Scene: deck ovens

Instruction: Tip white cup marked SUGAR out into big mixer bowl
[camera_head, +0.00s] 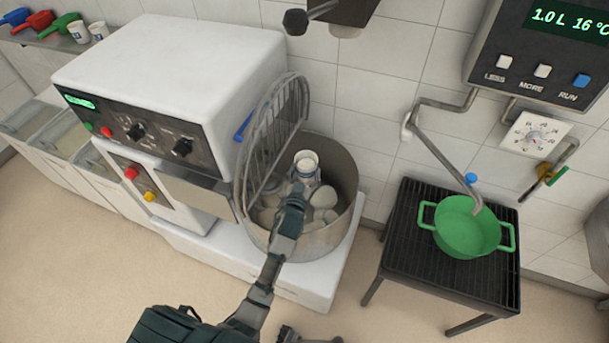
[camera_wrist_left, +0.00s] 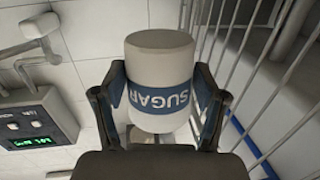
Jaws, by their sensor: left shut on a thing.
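The white cup marked SUGAR (camera_head: 306,162) is over the big mixer bowl (camera_head: 344,178), roughly upright, its open top towards the head camera with white stuff inside. My left gripper (camera_head: 300,184) is shut on it. In the left wrist view the cup (camera_wrist_left: 160,55) sits between the two fingers (camera_wrist_left: 160,98), its blue SUGAR band upside down in that picture and its closed base at the top. The steel bowl holds pale contents, partly hidden by my arm. A dark part at the bottom edge looks like my right gripper (camera_head: 290,334); its jaws are not clear.
The wire guard (camera_head: 270,135) stands at the bowl's left, close to the cup. The white mixer body (camera_head: 175,70) is left of it. A green pot (camera_head: 465,232) stands on a black rack at right, under a water tap. White cups and coloured scoops are on a shelf at upper left.

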